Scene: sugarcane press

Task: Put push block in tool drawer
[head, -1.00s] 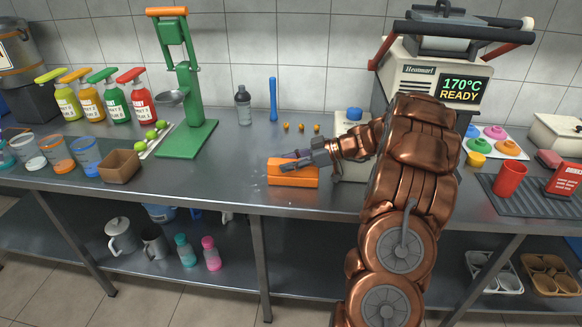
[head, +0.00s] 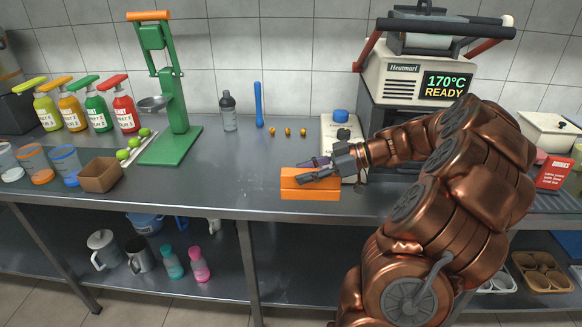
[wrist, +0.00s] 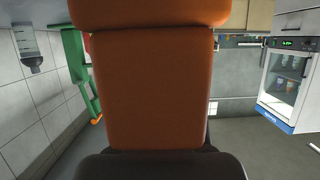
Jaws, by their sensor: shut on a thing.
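The push block appears to be the orange block (head: 312,192), near the front edge of the steel counter in the head view. My gripper (head: 305,177) is shut on it, with dark fingers reaching in from the right. The block also fills the middle of the wrist view (wrist: 152,90), close to the camera. I cannot tell whether it touches the counter or hangs just above it. I cannot make out a tool drawer in either view.
A white box with a blue knob (head: 341,130) stands just behind my gripper. The heat press (head: 425,75) stands right.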

